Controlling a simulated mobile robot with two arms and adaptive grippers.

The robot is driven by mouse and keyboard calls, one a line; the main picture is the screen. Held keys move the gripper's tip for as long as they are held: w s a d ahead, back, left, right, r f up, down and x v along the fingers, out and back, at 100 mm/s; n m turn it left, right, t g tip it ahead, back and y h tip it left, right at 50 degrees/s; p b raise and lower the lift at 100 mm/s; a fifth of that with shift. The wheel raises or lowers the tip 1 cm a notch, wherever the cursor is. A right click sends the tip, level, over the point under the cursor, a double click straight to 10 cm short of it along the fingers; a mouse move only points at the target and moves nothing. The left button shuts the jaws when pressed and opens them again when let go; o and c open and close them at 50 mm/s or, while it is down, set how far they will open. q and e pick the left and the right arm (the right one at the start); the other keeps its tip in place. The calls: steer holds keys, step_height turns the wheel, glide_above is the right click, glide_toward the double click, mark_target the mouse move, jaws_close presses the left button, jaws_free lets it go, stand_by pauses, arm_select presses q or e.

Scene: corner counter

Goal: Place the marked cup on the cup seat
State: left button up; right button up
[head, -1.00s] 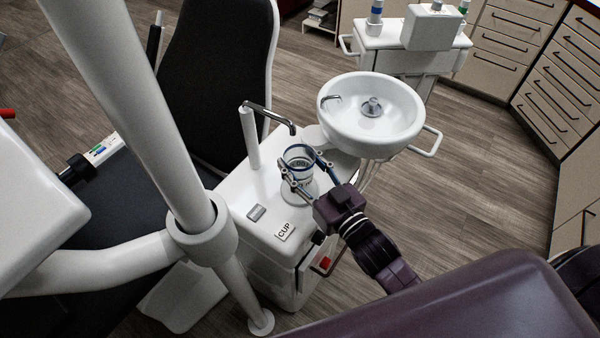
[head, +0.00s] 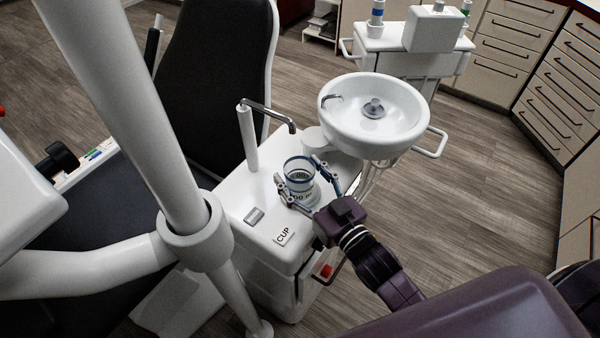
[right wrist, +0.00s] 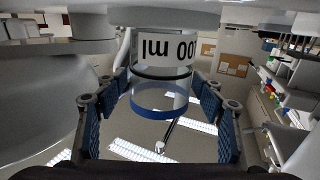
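The marked cup (head: 300,176) is clear, with a blue rim and a "100 ml" label. It stands upright over the round white cup seat (head: 302,202) on the white unit; whether its base touches the seat is hard to tell. My right gripper (head: 298,170) reaches in from the lower right with a finger on each side of the cup. In the right wrist view, the blue finger pads sit close against both sides of the cup (right wrist: 162,75), near the fingertips. My left gripper is not in view.
A bent metal spout (head: 270,112) on a white post rises behind the cup. The white basin (head: 372,112) stands close at the right. A "CUP" sign (head: 284,236) and a small grey plate (head: 254,215) lie on the unit's front. A thick white pole (head: 140,120) stands left.

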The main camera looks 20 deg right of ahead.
steer(key=shift+s+r, duration=0.15)
steer(key=b+v, duration=0.1)
steer(key=v, duration=1)
steer(key=shift+s+d, duration=0.2)
steer(key=shift+s, duration=0.15)
